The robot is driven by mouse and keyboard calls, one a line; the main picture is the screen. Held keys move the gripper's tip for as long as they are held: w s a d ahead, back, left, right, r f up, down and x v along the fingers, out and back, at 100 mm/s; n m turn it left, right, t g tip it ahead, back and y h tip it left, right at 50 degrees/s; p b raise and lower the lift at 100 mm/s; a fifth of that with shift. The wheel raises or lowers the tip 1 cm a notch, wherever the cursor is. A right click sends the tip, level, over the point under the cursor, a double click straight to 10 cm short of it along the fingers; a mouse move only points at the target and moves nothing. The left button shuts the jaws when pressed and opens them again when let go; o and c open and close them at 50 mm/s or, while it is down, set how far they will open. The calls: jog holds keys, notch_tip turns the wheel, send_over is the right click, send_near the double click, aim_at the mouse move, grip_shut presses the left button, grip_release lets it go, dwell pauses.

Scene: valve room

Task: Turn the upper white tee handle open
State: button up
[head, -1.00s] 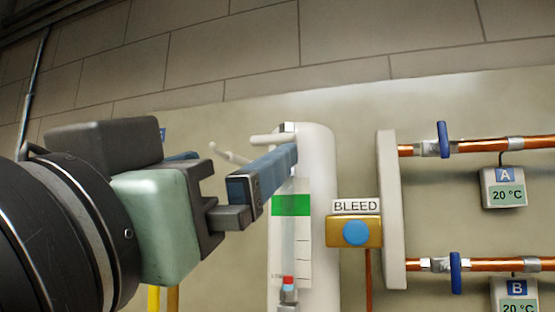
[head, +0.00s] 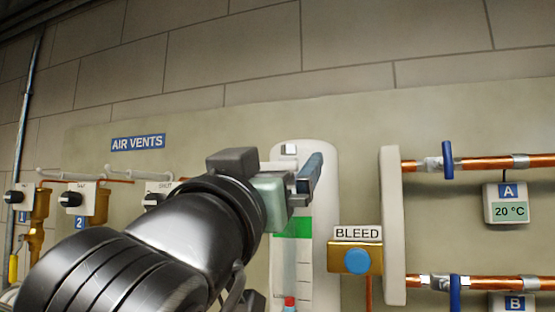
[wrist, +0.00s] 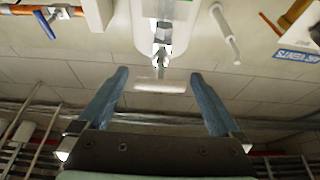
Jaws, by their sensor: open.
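The white tee handle (wrist: 160,86) is a short crossbar at the end of a metal valve stem (wrist: 162,45) on the white cylinder. In the wrist view it lies between the two blue fingers of my gripper (wrist: 160,95), with clear gaps on both sides. My gripper is open and not closed on it. In the head view my gripper (head: 308,175) is in front of the upper part of the white cylinder (head: 322,205). Part of the white tee handle (head: 274,166) shows there just above the gripper body, the rest hidden.
A BLEED box with a blue button (head: 356,261) sits right of the cylinder. Copper pipes with blue handles (head: 447,160) run further right. The AIR VENTS sign (head: 138,142) and several white levers are at left. Another white lever (wrist: 226,30) hangs beside the cylinder.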

jog(key=c, duration=1.4)
jog(key=shift+n, duration=0.4)
jog(key=n+y, duration=0.3)
jog(key=n, duration=0.2)
jog(key=shift+d, duration=0.1)
jog(key=n+y+p, duration=0.1)
jog(key=n, duration=0.2)
jog(key=n+y+p, duration=0.1)
jog(key=n+y, duration=0.1)
jog(key=n, duration=0.2)
jog(key=shift+r+y, duration=0.1)
jog(key=shift+y, duration=0.2)
jog(key=n+g+p, duration=0.1)
jog(key=n, duration=0.1)
jog(key=n+g+y+p, duration=0.1)
jog(key=n, duration=0.2)
jog(key=shift+n, duration=0.3)
jog(key=shift+n+g+y+p, duration=0.3)
jog(key=shift+n+g+p, duration=0.55)
jog(key=shift+n, duration=1.15)
jog(key=shift+a+f, duration=0.2)
